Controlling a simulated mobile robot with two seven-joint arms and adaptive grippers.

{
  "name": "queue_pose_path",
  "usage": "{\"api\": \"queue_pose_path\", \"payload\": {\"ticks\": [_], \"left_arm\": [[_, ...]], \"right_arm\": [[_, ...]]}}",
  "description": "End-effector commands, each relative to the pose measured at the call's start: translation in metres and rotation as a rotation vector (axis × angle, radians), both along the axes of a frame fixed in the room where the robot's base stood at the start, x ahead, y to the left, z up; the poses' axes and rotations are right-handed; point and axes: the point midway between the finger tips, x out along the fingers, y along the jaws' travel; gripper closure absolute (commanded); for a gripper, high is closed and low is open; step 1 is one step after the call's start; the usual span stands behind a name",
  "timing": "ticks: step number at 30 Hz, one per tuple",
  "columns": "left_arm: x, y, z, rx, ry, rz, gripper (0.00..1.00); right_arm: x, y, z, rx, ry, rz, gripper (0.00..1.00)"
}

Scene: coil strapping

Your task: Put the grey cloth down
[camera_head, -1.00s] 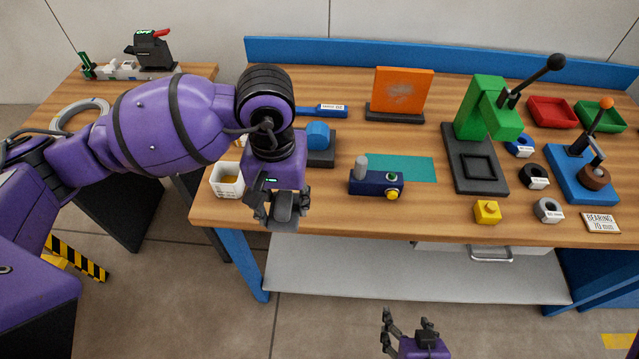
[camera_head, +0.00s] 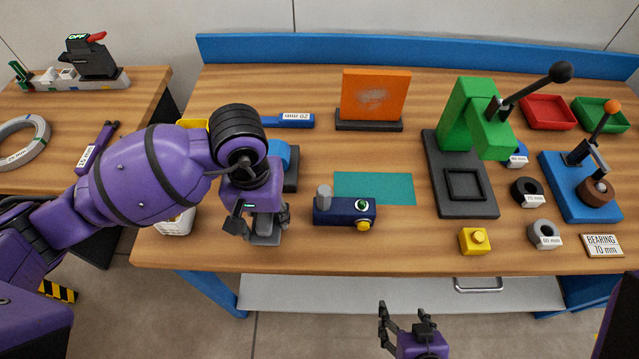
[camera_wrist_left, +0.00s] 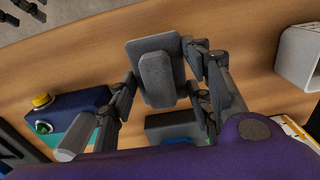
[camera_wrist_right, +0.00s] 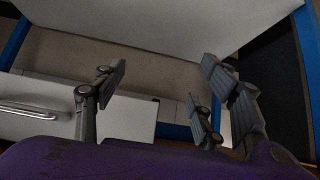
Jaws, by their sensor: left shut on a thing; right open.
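The grey cloth (camera_head: 266,239) looks like a small thick pad with a raised grip. It shows large in the left wrist view (camera_wrist_left: 154,77). My left gripper (camera_head: 255,228) is shut on the raised part, and its fingers show on both sides of the cloth in the left wrist view. It holds the cloth over the front left of the workbench (camera_head: 330,255), left of the dark blue button box (camera_head: 335,211). I cannot tell whether the cloth touches the wood. My right gripper (camera_head: 404,322) is open and empty, in front of the bench and below its top.
A white bin (camera_head: 176,224) is left of my left gripper. A blue-and-black fixture (camera_head: 290,180) is just behind it. A teal mat (camera_head: 385,188), a green press (camera_head: 466,120) and a yellow block (camera_head: 474,241) stand further right. Bare wood lies along the front edge.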

Motion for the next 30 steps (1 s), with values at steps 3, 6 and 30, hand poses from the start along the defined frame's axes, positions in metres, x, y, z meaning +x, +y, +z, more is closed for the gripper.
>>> {"api": "queue_pose_path", "payload": {"ticks": [3, 6, 30], "left_arm": [[-0.007, 0.0, -0.028, -0.002, 0.015, -0.005, 0.93], [-0.007, 0.0, -0.035, 0.0, 0.01, -0.009, 0.93], [-0.005, 0.0, -0.034, 0.0, 0.002, -0.008, 0.35]], "right_arm": [[-0.011, 0.0, -0.014, 0.0, 0.023, -0.006, 0.35], [-0.008, -0.003, -0.014, -0.005, 0.016, -0.008, 0.35], [-0.008, -0.008, -0.013, -0.016, 0.011, 0.001, 0.35]]}}
